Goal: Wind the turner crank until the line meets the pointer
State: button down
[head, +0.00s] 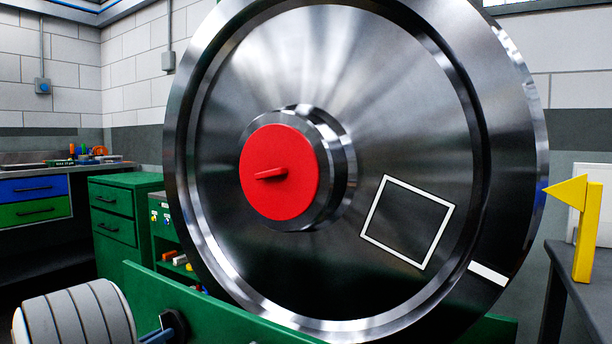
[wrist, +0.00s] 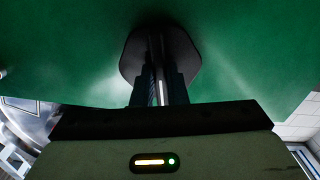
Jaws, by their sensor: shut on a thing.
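The large steel wheel (head: 400,110) fills the middle of the head view. Its white line (head: 487,274) is at the lower right of the rim. The yellow pointer (head: 577,215) stands to the right, its tip toward the rim and well above the line. They are apart. In the wrist view, my gripper (wrist: 160,85) is shut on a narrow pale part of the crank, in front of a dark rounded crank piece (wrist: 190,50) against a green panel. The fingers hide most of the held part.
A red cap (head: 295,190) covers the hub, and a white square outline (head: 448,225) marks the wheel face. A green frame (head: 225,312) runs below. A grey ribbed cylinder (head: 75,315) is at lower left. Green drawers (head: 115,212) and a dark table (head: 580,270) flank the wheel.

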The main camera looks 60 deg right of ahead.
jog(key=shift+f+m, duration=0.1)
jog(key=shift+m, duration=1.3)
jog(key=m, duration=0.3)
jog(key=shift+m, duration=0.3)
jog(key=c, duration=1.3)
grip_release()
jog(key=shift+w+a, duration=0.2)
jog(key=shift+a, duration=3.3)
